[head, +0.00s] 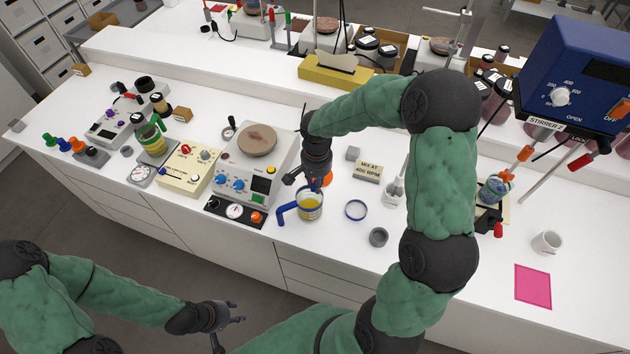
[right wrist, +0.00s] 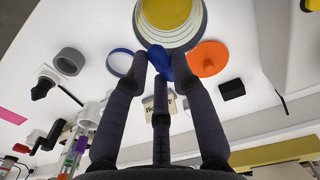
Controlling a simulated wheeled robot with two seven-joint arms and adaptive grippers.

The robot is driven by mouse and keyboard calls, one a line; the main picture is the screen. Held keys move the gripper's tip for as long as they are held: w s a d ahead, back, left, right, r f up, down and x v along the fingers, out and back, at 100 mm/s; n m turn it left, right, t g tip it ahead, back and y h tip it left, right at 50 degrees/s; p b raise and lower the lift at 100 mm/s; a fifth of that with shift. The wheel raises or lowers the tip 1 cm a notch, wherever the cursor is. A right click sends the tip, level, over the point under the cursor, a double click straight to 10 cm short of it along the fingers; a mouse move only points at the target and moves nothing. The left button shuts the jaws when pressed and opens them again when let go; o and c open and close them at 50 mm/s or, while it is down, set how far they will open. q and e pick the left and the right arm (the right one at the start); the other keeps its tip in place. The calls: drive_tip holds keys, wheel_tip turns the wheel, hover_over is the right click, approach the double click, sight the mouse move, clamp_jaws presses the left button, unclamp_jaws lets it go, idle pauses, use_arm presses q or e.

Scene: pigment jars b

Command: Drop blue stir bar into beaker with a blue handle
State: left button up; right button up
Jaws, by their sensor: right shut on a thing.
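The beaker with a blue handle (head: 311,207) stands on the white bench in front of the hotplate, with yellow liquid inside; its handle (head: 286,214) points left. In the right wrist view the beaker (right wrist: 168,14) is at the top, cut by the frame edge. My right gripper (head: 306,186) is just behind and above the beaker, shut on the blue stir bar (right wrist: 160,62). In the right wrist view the bar overlaps the beaker's near edge; I cannot tell whether they touch. The head view hides the bar. My left gripper (head: 236,312) is open and empty, off the bench's front.
A blue ring (head: 355,210) and a grey ring (head: 378,237) lie right of the beaker. An orange disc (right wrist: 208,58) lies close beside it. The hotplate (head: 250,165) stands behind left, a sign (head: 368,171) behind right. A beaker with a green handle (head: 152,138) stands further left.

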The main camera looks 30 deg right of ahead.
wheel_tip(320, 180, down, 4)
drive_tip(key=shift+f+b, duration=0.15)
drive_tip(key=shift+b, duration=0.75)
drive_tip(key=o, duration=0.8)
drive_tip(key=shift+c, duration=0.2)
wheel_tip(320, 180, up, 12)
drive_tip(key=shift+r, duration=0.1)
